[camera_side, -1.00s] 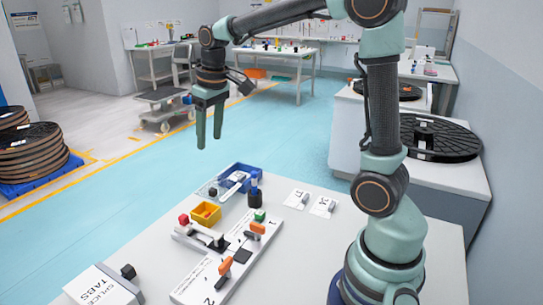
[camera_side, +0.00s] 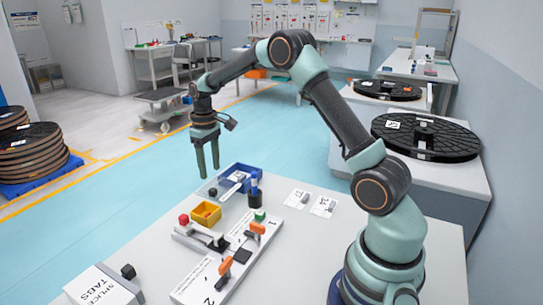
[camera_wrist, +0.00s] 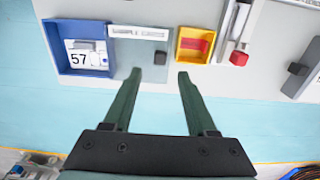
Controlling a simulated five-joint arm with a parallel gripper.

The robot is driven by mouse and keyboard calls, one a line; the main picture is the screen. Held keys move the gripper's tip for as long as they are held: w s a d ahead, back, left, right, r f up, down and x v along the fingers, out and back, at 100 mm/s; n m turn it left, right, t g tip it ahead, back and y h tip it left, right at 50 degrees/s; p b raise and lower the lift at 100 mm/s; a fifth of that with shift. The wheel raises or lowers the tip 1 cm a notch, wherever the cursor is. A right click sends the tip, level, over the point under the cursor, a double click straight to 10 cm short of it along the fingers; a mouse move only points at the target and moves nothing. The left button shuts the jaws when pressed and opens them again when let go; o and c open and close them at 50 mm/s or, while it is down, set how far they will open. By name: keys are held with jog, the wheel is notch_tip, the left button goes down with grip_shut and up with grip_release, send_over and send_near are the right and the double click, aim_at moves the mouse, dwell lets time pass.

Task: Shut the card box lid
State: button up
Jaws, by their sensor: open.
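The card box is a blue open tray (camera_wrist: 58,64) with a white card marked 57 (camera_wrist: 80,55) showing inside it; the side view shows the blue box (camera_side: 257,184) near the table's far edge. Its grey lid (camera_wrist: 137,58) lies to the right of the box in the wrist view, leaving the inside uncovered. A dark knob (camera_wrist: 160,57) stands on the lid's right part, and shows in the side view (camera_side: 213,191). My gripper (camera_side: 209,173) is open and empty, pointing down above the knob. In the wrist view its fingertips (camera_wrist: 160,73) flank the knob's near side; contact is not visible.
A yellow bin (camera_side: 206,215) with a red piece stands close to the lid. A dark bottle (camera_side: 254,192) stands beside the blue box. A fixture board with orange handles (camera_side: 226,265) and a splice tabs box (camera_side: 103,287) are nearer.

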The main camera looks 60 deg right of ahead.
aim_at(212, 190)
notch_tip(212, 190, down, 7)
jog(key=shift+r, duration=0.1)
dwell(0.3)
grip_shut()
dwell(1.3)
